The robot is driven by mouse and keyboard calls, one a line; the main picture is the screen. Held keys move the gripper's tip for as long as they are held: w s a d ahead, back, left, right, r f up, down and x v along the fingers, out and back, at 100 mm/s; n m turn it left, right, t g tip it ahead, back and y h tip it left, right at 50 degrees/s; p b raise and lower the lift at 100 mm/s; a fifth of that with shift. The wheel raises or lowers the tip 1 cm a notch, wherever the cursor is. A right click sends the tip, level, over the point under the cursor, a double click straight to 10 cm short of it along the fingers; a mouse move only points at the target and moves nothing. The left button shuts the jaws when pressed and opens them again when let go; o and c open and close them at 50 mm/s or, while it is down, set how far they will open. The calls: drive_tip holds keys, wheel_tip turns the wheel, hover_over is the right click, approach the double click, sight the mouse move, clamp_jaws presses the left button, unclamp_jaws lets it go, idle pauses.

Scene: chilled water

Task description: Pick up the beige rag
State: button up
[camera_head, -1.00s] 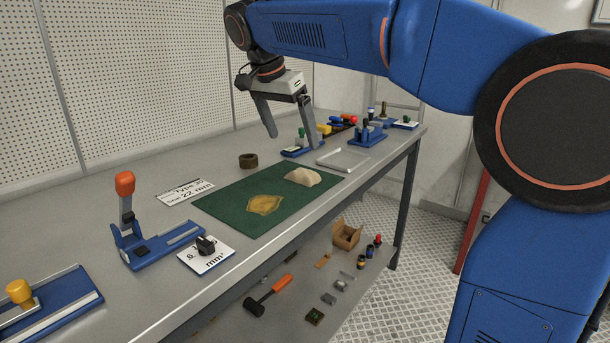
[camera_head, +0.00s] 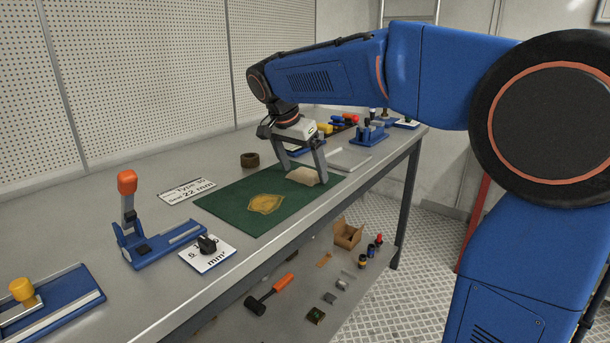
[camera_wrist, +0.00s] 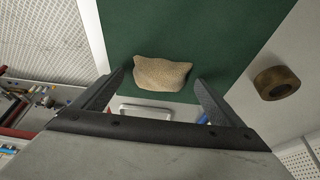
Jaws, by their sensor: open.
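The beige rag (camera_head: 303,176) is a crumpled lump on the far right part of the green mat (camera_head: 228,204) on the workbench. My gripper (camera_head: 306,176) is open and points down at the rag, with one finger on each side of it in the head view. In the wrist view the rag (camera_wrist: 161,74) lies just beyond and between the two spread fingertips (camera_wrist: 158,76). I cannot tell whether a finger touches it; nothing is gripped.
A grey tray (camera_head: 350,160) and a blue tool holder (camera_head: 369,136) stand farther right.

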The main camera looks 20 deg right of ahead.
sight(303, 170)
drive_tip(key=shift+f, duration=0.1)
drive_tip(key=c, duration=1.2)
drive_tip(key=shift+o, duration=0.2)
wheel_tip(303, 170, up, 10)
drive_tip(key=shift+o, duration=0.9)
drive_tip(key=shift+c, duration=0.4)
